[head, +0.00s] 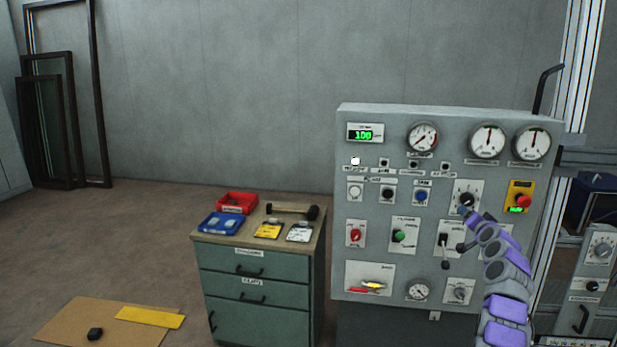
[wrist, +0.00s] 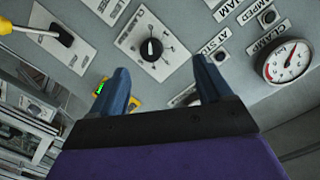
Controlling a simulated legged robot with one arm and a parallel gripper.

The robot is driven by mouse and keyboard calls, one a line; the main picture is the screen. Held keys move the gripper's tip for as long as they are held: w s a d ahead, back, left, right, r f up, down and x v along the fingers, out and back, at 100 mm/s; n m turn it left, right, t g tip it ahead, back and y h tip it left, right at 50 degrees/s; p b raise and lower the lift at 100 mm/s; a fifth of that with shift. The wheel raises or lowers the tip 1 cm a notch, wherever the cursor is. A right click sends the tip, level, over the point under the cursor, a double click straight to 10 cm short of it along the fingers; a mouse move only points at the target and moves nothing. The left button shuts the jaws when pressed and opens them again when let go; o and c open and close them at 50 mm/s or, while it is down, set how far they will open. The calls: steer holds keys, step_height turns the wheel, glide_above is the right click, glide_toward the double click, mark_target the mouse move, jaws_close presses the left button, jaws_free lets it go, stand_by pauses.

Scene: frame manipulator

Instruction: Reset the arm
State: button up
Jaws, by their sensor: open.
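My arm (head: 505,270), with purple and grey links, rises at the lower right in the head view, in front of the control panel (head: 380,285). Its far end is close to the panel's face, near the black rotary knob (head: 466,200). My gripper (wrist: 163,82) shows in the wrist view as two blue fingers spread wide apart with nothing between them. A black rotary knob (wrist: 151,49) on a white plate appears beyond the gap, apart from the fingers. The fingertips are hard to make out in the head view.
The panel carries gauges (head: 422,138), buttons, a lever switch (head: 444,245) and a red stop button (head: 522,201). A green drawer cabinet (head: 250,290) with trays and a mallet (head: 292,211) stands left. Cardboard (head: 80,325) lies on the floor. Floor farther left is clear.

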steer(key=s+a+r+n+g+y, duration=0.1)
steer(key=a+r+g+y, duration=0.1)
steer(key=a, duration=0.7)
steer(key=s+a+r+n+g+y, duration=0.1)
steer(key=s+a+r+n+g, duration=0.1)
steer(key=a, duration=0.6)
steer(key=s+a+n+g+y, duration=0.2)
steer(key=s+a+g, duration=0.3)
steer(key=s+a, duration=1.15)
steer(key=s+a+f+n+g, duration=0.15)
steer(key=s+a, duration=0.25)
steer(key=s, duration=0.7)
steer(key=s+a+f+n+g, duration=0.1)
steer(key=s+a+f+g, duration=0.2)
steer(key=s, duration=0.9)
steer(key=s+a+f+n+g, duration=0.1)
steer(key=s+f+g, duration=0.1)
steer(key=s, duration=1.1)
steer(key=s+a+f+n+g+h, duration=0.1)
steer(key=s+f+g, duration=0.1)
steer(key=s, duration=1.2)
steer(key=shift+s+a+f+h, duration=0.2)
steer(key=shift+s+f+h, duration=0.1)
steer(key=shift+f, duration=0.4)
steer(key=shift+w, duration=0.1)
